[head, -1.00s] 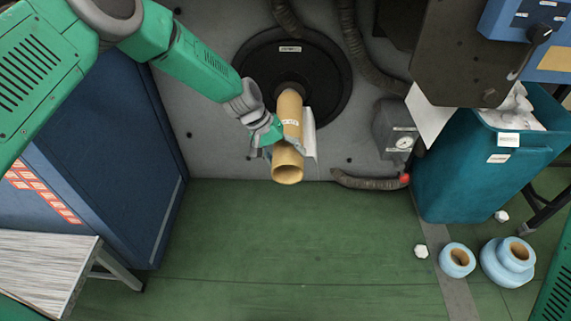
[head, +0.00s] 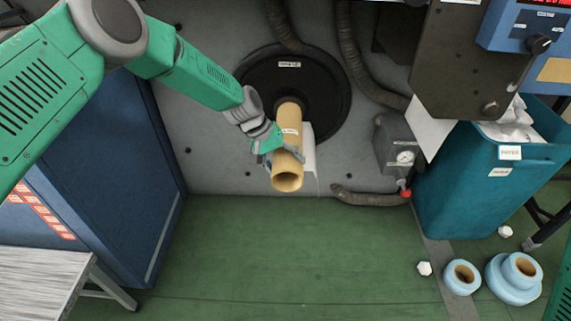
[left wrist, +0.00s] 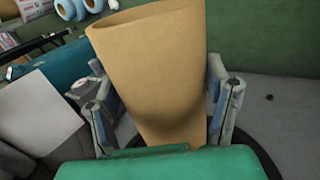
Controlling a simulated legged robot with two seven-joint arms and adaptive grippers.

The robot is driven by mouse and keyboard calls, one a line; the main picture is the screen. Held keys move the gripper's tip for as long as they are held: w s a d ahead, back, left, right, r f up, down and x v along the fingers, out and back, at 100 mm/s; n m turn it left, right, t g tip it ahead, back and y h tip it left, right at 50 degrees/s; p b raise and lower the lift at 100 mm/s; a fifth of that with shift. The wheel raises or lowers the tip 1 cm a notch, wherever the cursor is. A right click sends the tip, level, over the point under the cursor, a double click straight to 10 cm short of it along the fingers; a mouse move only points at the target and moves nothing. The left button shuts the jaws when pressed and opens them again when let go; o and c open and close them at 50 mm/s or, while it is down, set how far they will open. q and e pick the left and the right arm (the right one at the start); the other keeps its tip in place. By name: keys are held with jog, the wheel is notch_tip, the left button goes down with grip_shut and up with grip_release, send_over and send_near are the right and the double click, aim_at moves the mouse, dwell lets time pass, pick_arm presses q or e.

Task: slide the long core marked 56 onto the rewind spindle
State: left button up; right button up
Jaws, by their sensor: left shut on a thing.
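The long core (head: 287,150) is a tan cardboard tube with a small white label whose print is too small to read. Its open front end points toward me and down. Its far end meets the rewind spindle (head: 289,104) at the black round plate (head: 258,76); how deep it sits on the spindle is hidden. My left gripper (head: 283,148) is shut around the core near its middle. In the left wrist view the core (left wrist: 155,70) fills the space between the two fingers (left wrist: 165,105). My right gripper is not in view.
A teal bin (head: 470,190) with white scrap stands at the right, below a dark machine panel (head: 455,60). A gauge box (head: 395,145) and a hose (head: 370,198) are right of the core. Blue rolls (head: 512,280) lie on the floor. A blue cabinet (head: 110,170) stands left.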

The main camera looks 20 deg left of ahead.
pick_arm(q)
jog(key=shift+f, duration=0.2)
jog(key=o, duration=1.7)
jog(key=shift+s, duration=0.1)
